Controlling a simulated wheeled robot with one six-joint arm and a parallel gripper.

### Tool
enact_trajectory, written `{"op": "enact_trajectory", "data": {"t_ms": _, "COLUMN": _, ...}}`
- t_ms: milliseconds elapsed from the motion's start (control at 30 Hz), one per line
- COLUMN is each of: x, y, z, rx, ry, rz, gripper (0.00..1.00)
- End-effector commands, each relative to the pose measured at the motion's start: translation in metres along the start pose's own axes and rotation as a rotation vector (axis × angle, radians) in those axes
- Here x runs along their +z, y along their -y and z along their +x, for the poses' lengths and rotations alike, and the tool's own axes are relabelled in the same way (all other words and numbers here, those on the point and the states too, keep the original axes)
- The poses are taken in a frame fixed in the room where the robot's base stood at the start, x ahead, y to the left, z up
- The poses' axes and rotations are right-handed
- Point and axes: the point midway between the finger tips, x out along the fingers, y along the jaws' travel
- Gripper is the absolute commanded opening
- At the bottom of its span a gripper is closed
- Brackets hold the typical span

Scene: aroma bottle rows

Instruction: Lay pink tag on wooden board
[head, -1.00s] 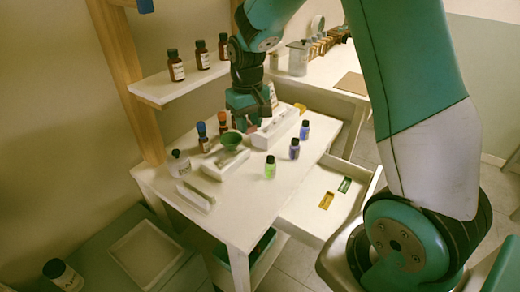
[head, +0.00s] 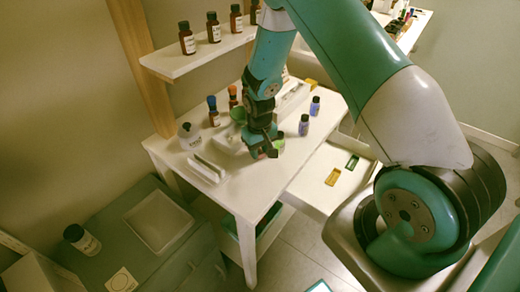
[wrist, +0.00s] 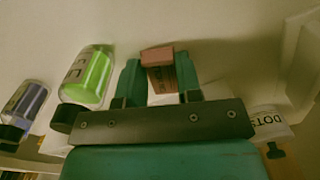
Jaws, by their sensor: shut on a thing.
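In the wrist view my gripper (wrist: 160,78) is shut on the pink tag (wrist: 158,55), a small pinkish block between the two teal fingers. The tag cannot be made out in the head view. I do not see the wooden board in either view now.
The green bottle (wrist: 92,75) is close to the left finger. Purple bottles (head: 304,125) (head: 315,106) stand right of my gripper. A white rack (head: 207,167) and white bottle (head: 189,136) are left. An open drawer (head: 318,190) holds yellow and green tags.

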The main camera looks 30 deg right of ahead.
Motion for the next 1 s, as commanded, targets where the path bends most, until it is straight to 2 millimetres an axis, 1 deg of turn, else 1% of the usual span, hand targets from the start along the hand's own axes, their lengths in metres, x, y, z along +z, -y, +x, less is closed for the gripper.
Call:
{"op": "enact_trajectory", "data": {"t_ms": 100, "x": 0.000, "y": 0.000, "z": 0.006, "rx": 0.000, "ry": -0.002, "rz": 0.000, "gripper": 0.11}}
{"op": "enact_trajectory", "data": {"t_ms": 300, "x": 0.000, "y": 0.000, "z": 0.006, "rx": 0.000, "ry": -0.002, "rz": 0.001, "gripper": 0.11}}
{"op": "enact_trajectory", "data": {"t_ms": 433, "x": 0.000, "y": 0.000, "z": 0.011, "rx": 0.000, "ry": -0.001, "rz": 0.001, "gripper": 0.11}}
{"op": "enact_trajectory", "data": {"t_ms": 467, "x": 0.000, "y": 0.000, "z": 0.010, "rx": 0.000, "ry": -0.002, "rz": 0.001, "gripper": 0.37}}
{"op": "enact_trajectory", "data": {"t_ms": 500, "x": 0.000, "y": 0.000, "z": 0.009, "rx": 0.000, "ry": -0.001, "rz": 0.001, "gripper": 0.46}}
{"op": "enact_trajectory", "data": {"t_ms": 533, "x": 0.000, "y": 0.000, "z": 0.009, "rx": 0.000, "ry": -0.001, "rz": 0.001, "gripper": 0.53}}
{"op": "enact_trajectory", "data": {"t_ms": 567, "x": 0.000, "y": 0.000, "z": 0.009, "rx": 0.000, "ry": -0.001, "rz": 0.001, "gripper": 0.58}}
{"op": "enact_trajectory", "data": {"t_ms": 833, "x": 0.000, "y": 0.000, "z": 0.008, "rx": 0.000, "ry": -0.001, "rz": 0.001, "gripper": 0.58}}
{"op": "enact_trajectory", "data": {"t_ms": 967, "x": -0.001, "y": 0.000, "z": -0.001, "rx": 0.000, "ry": -0.003, "rz": 0.001, "gripper": 0.58}}
{"op": "enact_trajectory", "data": {"t_ms": 1000, "x": -0.001, "y": -0.001, "z": -0.007, "rx": 0.000, "ry": -0.005, "rz": 0.001, "gripper": 0.58}}
